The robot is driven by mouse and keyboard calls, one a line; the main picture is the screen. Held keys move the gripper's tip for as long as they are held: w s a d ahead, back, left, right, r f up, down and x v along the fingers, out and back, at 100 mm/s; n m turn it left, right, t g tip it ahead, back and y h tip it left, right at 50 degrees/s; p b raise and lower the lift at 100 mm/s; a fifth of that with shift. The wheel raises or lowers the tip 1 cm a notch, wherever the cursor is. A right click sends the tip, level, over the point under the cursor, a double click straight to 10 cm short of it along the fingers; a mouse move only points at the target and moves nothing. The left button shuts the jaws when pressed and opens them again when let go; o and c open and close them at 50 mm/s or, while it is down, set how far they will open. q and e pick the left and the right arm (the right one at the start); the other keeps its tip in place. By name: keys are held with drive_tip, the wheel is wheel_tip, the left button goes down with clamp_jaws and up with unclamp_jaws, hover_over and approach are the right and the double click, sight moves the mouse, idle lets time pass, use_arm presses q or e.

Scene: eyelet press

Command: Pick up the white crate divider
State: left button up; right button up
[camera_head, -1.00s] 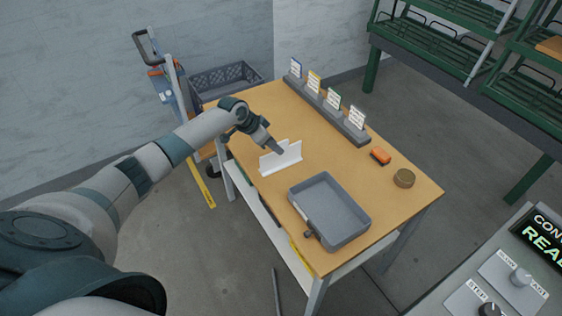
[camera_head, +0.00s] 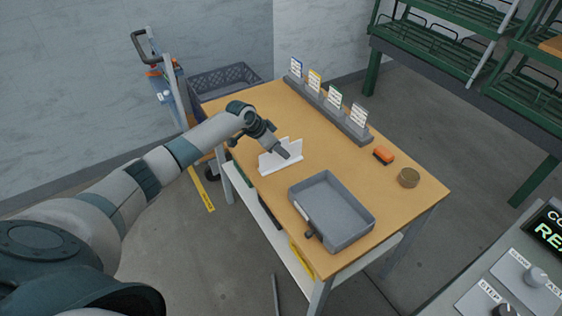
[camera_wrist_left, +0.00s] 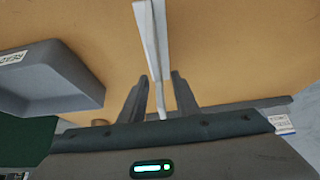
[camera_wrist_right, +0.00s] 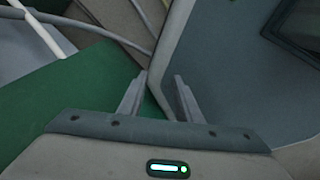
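The white crate divider (camera_head: 268,163) stands upright on the tan table, left of the grey tray, in the head view. My left gripper (camera_head: 284,154) is at its upper part and hides some of it. In the left wrist view the divider (camera_wrist_left: 151,35) is a thin white strip reaching between the two fingers of my left gripper (camera_wrist_left: 158,78). The fingers are apart, with a gap visible on both sides of the strip. My right gripper (camera_wrist_right: 163,80) shows in the right wrist view with its fingers apart and nothing clearly held; it is outside the head view.
The grey tray (camera_head: 297,189) sits at the table's front. A holder with several cards (camera_head: 347,127) lines the back edge; an orange-topped block (camera_head: 384,156) and a round brass-coloured tin (camera_head: 409,178) lie to the right. A control console (camera_head: 480,270) stands at lower right.

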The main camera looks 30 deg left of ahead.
use_arm(q)
drive_tip(key=shift+w+d+f, duration=0.1)
drive_tip(key=shift+w+f, duration=0.05)
drive_tip(key=shift+f, duration=0.15)
drive_tip(key=shift+c, duration=0.2)
clamp_jaws()
drive_tip(key=shift+r, duration=0.2)
